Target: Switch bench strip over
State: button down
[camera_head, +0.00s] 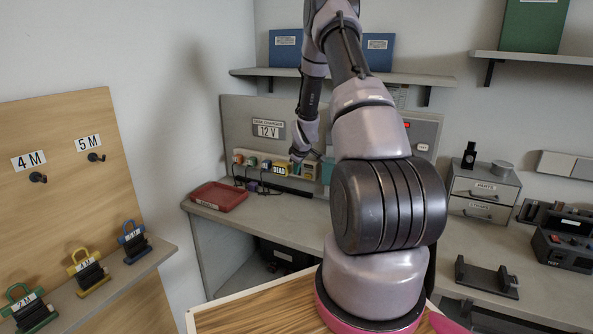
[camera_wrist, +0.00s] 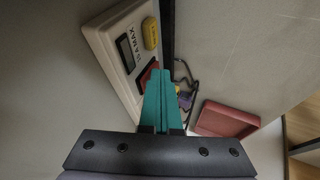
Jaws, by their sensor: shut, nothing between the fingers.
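In the wrist view a cream unit (camera_wrist: 108,48), which looks like part of the strip, has a dark window, "A MAX" lettering, a yellow piece (camera_wrist: 150,33) and a red switch (camera_wrist: 149,72). My gripper (camera_head: 298,156) is over the strip. In the wrist view its teal fingers (camera_wrist: 160,76) are together and empty, right beside the red switch. They partly hide it; I cannot tell whether they touch it.
A red tray (camera_head: 219,196) lies on the bench at left, also in the wrist view (camera_wrist: 224,120). Cables hang near the plugs. A 12 V panel (camera_head: 268,130) stands behind. A shelf (camera_head: 410,78) is above. Drawers (camera_head: 483,191) and a dark cradle (camera_head: 486,277) are at right.

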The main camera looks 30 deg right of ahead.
dwell(0.3)
jog(key=shift+r, duration=0.75)
